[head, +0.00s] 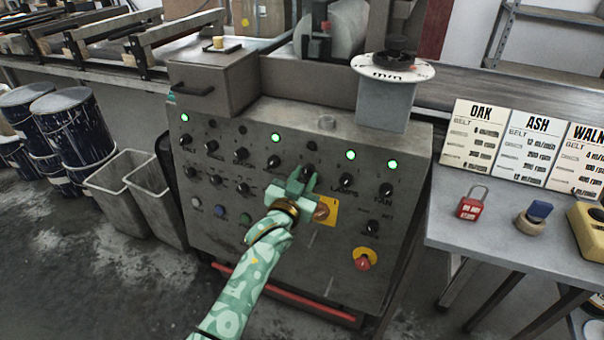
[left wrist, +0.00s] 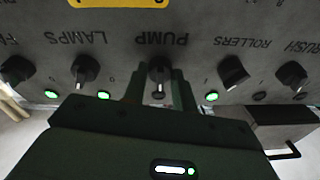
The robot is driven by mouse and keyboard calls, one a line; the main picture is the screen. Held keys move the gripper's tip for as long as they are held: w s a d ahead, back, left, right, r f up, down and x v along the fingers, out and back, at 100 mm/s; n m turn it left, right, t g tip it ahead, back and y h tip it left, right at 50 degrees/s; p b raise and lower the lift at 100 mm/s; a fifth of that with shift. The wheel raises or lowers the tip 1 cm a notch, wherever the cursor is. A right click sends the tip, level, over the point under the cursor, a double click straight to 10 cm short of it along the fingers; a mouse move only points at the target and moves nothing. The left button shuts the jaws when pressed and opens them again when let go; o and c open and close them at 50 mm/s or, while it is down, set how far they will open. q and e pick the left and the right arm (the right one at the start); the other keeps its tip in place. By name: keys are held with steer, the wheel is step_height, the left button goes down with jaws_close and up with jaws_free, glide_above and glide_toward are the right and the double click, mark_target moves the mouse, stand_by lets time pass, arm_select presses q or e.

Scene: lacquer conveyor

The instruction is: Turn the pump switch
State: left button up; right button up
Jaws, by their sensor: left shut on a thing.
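The grey control panel (head: 270,200) stands in front of me with rows of black rotary switches. The pump switch (left wrist: 160,72) sits between the two fingers of my left gripper (left wrist: 158,88) in the left wrist view, under the upside-down word PUMP. In the head view my patterned left arm reaches up to the panel and the left gripper (head: 303,180) is shut on this switch, covering most of it. The small lamp above it (head: 312,146) is dark. My right gripper is not in view.
Neighbouring switches are the lamps switch (left wrist: 86,68) and the rollers switch (left wrist: 233,72), close on either side. Several green lamps are lit. A red emergency button (head: 364,260) is lower right. A side table (head: 500,240) holds cards and a red padlock (head: 472,204).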

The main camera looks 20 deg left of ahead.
arm_select(q)
steer(key=n+p, duration=0.1)
steer(key=n+y, duration=0.1)
steer(key=n, duration=0.1)
steer(key=shift+d+r+p, duration=0.15)
steer(key=shift+r+p, duration=0.05)
steer(key=shift+p, duration=0.15)
steer(key=shift+f+n+y+p, duration=0.15)
steer(key=shift+n+p, duration=0.25)
steer(key=shift+n, duration=0.4)
steer(key=shift+n+y+p, duration=0.15)
steer(key=shift+n+p, duration=0.25)
steer(key=shift+n, duration=0.4)
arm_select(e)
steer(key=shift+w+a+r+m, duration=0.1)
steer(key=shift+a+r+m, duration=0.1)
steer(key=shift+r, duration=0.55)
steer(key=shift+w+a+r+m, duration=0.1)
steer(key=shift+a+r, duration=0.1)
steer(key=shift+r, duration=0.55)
arm_select(q)
steer(key=shift+f+n, duration=0.1)
steer(key=shift+n, duration=0.2)
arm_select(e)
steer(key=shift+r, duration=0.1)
arm_select(q)
steer(key=o, duration=1)
steer(key=shift+c, duration=0.2)
